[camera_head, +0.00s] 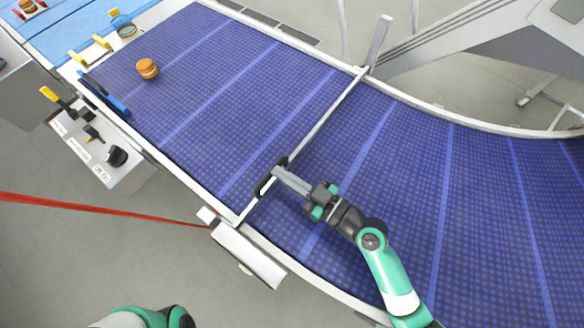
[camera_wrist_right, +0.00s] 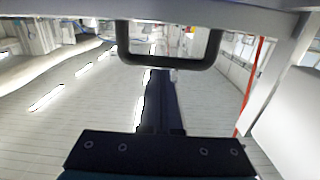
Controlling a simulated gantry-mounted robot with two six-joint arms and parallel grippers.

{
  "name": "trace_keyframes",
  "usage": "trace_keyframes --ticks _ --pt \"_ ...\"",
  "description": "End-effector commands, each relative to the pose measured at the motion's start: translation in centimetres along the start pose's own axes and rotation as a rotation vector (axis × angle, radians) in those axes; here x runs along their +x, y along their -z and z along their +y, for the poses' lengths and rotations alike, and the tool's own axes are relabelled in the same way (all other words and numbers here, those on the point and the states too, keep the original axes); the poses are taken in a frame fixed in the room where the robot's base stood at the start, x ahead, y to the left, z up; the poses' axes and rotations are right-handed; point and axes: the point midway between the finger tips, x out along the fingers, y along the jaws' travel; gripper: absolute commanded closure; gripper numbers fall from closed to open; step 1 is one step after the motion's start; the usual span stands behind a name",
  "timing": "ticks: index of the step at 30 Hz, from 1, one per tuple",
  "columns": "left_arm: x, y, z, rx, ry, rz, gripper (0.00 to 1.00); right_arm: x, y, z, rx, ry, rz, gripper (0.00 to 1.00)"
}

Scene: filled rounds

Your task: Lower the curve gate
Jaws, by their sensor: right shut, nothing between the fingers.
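The curve gate (camera_head: 325,119) is a thin pale bar that spans the blue conveyor belt. A black loop handle (camera_head: 264,186) sits on it near the belt's front edge. In the right wrist view the handle (camera_wrist_right: 168,63) hangs as a U shape from the pale bar (camera_wrist_right: 70,7). My right gripper (camera_head: 278,171) is shut and empty, its fingertips at the handle. In the wrist view the closed fingers (camera_wrist_right: 160,75) point at the handle's lower bar; I cannot tell whether they touch it. My left gripper is out of view.
A small round filled bun (camera_head: 147,68) lies on the belt at the upper left. A control box (camera_head: 116,156) with a black knob stands beside the belt. A red strap (camera_head: 100,206) runs in from the left. A grey post (camera_head: 379,40) stands at the gate's far end.

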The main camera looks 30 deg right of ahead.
Motion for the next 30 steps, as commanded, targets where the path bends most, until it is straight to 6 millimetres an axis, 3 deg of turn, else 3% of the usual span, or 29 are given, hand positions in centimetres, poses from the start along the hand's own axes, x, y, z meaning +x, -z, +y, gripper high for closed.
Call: trace_keyframes --ticks 8,11,16,18,24,30 --pt "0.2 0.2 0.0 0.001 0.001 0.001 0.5 0.0 -0.2 -0.2 0.003 0.007 -0.013 1.0" --pt "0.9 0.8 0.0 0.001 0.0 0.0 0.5 -0.2 1.0 -0.2 0.002 0.007 -0.011 1.0" --pt "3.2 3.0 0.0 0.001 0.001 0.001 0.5 -0.7 5.2 -0.3 -0.001 0.01 -0.005 1.0" --pt "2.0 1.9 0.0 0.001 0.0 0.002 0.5 -2.9 3.5 -0.1 0.002 0.004 -0.008 1.0" --pt "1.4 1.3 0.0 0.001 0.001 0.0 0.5 -7.9 3.6 0.1 0.002 0.002 -0.005 1.0" --pt "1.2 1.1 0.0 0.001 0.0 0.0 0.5 -10.4 3.8 0.0 0.001 0.006 -0.004 1.0"
